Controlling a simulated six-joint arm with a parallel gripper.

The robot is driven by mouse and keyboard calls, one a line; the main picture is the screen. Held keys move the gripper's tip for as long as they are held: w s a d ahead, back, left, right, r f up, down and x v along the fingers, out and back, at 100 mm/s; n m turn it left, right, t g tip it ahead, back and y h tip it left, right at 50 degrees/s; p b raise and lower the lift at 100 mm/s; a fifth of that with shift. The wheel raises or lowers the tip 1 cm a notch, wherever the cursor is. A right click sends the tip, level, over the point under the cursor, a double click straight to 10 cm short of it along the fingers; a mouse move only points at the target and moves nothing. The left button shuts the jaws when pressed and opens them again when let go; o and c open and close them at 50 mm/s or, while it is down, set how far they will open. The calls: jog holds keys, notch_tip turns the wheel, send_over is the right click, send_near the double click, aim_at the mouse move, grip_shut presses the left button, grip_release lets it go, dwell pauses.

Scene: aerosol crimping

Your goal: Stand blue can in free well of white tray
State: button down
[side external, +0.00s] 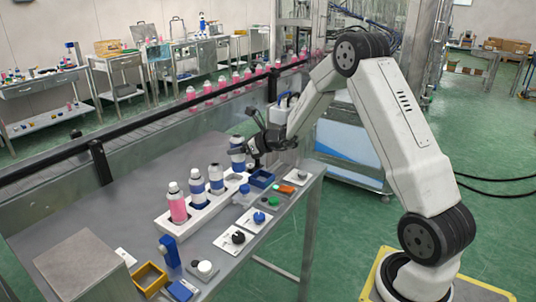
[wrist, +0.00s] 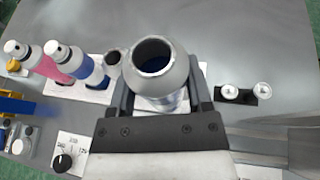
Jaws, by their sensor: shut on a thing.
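The blue can (side external: 237,158) is upright in my gripper (side external: 256,146), above the far end of the white tray (side external: 172,226). In the wrist view the can's open grey top (wrist: 158,62) sits between the fingers of my gripper (wrist: 160,98), which is shut on it. A pink bottle (side external: 178,207) and two blue containers (side external: 197,188) (side external: 216,180) stand in a row in the tray. The wrist view shows a dark round opening (wrist: 114,57) left of the held can; I cannot tell whether it is a well.
A blue bin (side external: 261,179), a squat blue bottle (side external: 244,195) and small plates with knobs (side external: 238,238) lie right of the tray. A yellow bin (side external: 150,278) and a grey box (side external: 82,268) are near the front. The table left of the tray is clear.

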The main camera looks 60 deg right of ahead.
aim_at(233, 163)
jog(key=shift+w+d+f, duration=0.2)
jog(key=shift+w+f, duration=0.55)
jog(key=shift+f, duration=0.15)
jog(key=shift+w+d+f, duration=0.2)
jog(key=shift+w+f, duration=0.55)
jog(key=shift+f, duration=0.1)
jog(key=shift+w+d+f, duration=0.1)
jog(key=shift+w+f, duration=0.1)
jog(key=shift+f, duration=1.65)
jog(key=shift+f, duration=0.15)
grip_release()
jog(key=v, duration=1.2)
